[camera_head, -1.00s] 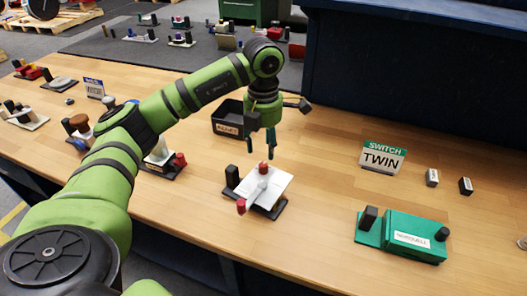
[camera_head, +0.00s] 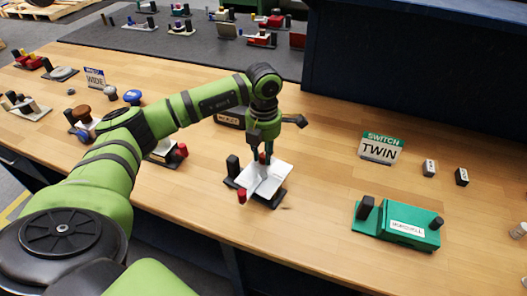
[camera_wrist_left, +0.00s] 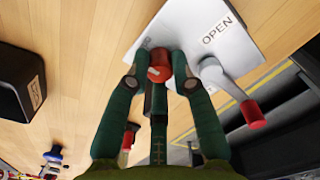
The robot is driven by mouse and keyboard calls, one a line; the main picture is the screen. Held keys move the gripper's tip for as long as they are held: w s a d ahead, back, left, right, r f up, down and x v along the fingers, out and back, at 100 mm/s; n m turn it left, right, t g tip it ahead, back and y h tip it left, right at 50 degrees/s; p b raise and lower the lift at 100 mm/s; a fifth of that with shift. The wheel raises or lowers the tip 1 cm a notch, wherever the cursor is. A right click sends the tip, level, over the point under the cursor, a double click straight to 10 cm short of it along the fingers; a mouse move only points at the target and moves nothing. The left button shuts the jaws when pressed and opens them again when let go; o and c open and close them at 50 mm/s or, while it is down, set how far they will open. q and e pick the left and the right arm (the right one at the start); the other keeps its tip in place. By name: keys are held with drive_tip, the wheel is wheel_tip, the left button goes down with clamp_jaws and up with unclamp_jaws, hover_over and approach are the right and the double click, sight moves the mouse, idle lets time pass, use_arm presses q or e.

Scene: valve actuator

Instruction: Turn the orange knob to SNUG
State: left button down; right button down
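The orange-red knob (camera_wrist_left: 159,66) stands on a white plate (camera_wrist_left: 205,22) in the left wrist view. My left gripper (camera_wrist_left: 160,58) has its fingertips on both sides of the knob and looks shut on it. The plate reads OPEN by a grey lever with a red end (camera_wrist_left: 252,113). Another label near the fingertips is partly hidden and unreadable. In the head view my left gripper (camera_head: 262,153) points down over the white plate (camera_head: 272,182), mostly covering the knob. My right gripper is not in view.
A black post (camera_head: 233,167) stands at the plate's left. A dark bin (camera_head: 229,117) sits behind my left gripper. A TWIN sign (camera_head: 381,149) and a green device (camera_head: 398,222) stand to the right. Wooden bench between them is clear.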

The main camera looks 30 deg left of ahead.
sight(263, 155)
use_arm(q)
drive_tip(key=shift+f+m+b, duration=0.15)
drive_tip(key=shift+m+b, duration=0.15)
drive_tip(key=shift+b, duration=0.35)
drive_tip(key=c, duration=1.1)
unclamp_jaws()
drive_tip(key=shift+o, duration=0.2)
drive_tip(key=shift+r, duration=0.2)
drive_tip(key=shift+r, duration=0.2)
wheel_tip(263, 155, up, 12)
drive_tip(key=shift+f, duration=0.2)
